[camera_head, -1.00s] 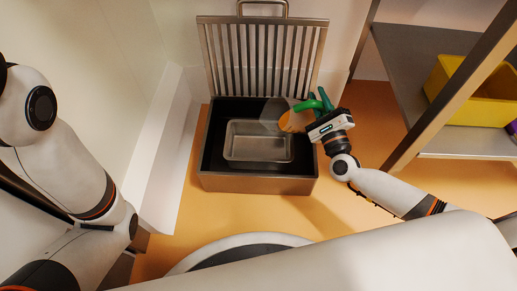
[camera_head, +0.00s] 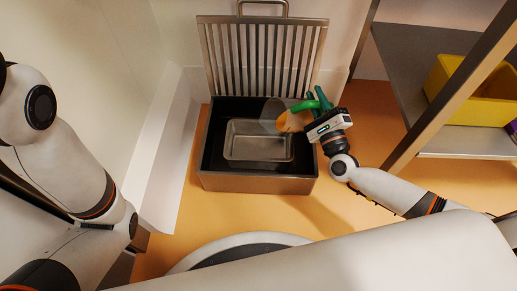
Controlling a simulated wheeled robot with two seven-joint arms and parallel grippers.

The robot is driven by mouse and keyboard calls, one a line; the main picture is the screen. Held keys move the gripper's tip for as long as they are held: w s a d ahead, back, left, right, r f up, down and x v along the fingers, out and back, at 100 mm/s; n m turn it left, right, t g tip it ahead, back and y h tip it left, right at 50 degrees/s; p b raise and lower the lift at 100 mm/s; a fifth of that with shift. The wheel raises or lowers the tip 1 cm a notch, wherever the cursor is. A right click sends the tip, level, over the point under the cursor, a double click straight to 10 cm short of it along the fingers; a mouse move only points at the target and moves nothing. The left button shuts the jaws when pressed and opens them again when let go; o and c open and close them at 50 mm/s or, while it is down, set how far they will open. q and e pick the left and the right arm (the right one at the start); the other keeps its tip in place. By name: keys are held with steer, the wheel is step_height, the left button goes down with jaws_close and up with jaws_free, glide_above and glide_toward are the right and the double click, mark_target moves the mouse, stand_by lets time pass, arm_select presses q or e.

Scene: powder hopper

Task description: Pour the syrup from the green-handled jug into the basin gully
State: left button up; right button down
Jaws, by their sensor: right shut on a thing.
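The jug (camera_head: 287,122) has a clear body with orange syrup inside and a green handle. It is tilted, with its mouth toward the left, over the right part of the dark basin (camera_head: 213,150). A metal tray (camera_head: 258,148) sits inside the basin, below and left of the jug. My right gripper (camera_head: 316,110) is shut on the jug's green handle at the basin's right edge. Whether syrup is flowing out cannot be made out. My left arm shows at the left, but its gripper is out of view.
A barred metal grate (camera_head: 262,57) with a handle stands upright behind the basin. At the right is a metal shelf (camera_head: 420,75) with a yellow bin (camera_head: 478,92) and a purple thing (camera_head: 512,130). The orange floor in front of the basin is clear.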

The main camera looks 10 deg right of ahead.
mark_target(295, 112)
steer(key=shift+a+r+n, duration=0.25)
steer(key=shift+n, duration=0.15)
steer(key=shift+s+a+f+n+y+b, duration=0.25)
steer(key=shift+a+f+n+y+b, duration=0.5)
steer(key=shift+n, duration=0.45)
stand_by(0.3)
steer(key=shift+s+a+r+n+y+p, duration=0.15)
steer(key=shift+a+n+p, duration=0.1)
steer(key=shift+a+n, duration=0.2)
steer(key=shift+s+a+f+n+y+p, duration=0.1)
steer(key=shift+a+n+y+p, duration=0.1)
steer(key=shift+a+n, duration=0.25)
steer(key=shift+s+a+r+n+y+p, duration=0.1)
steer(key=shift+a+n+p, duration=0.2)
steer(key=shift+a, duration=0.25)
stand_by(2.1)
steer(key=shift+s+a+f+n+y+p, duration=0.1)
steer(key=shift+s+a+n+y+p, duration=0.15)
steer(key=shift+a+n, duration=0.25)
steer(key=shift+a+f+n+y+p, duration=0.1)
steer(key=shift+a+n+y, duration=0.25)
steer(key=shift+n, duration=0.15)
stand_by(1.5)
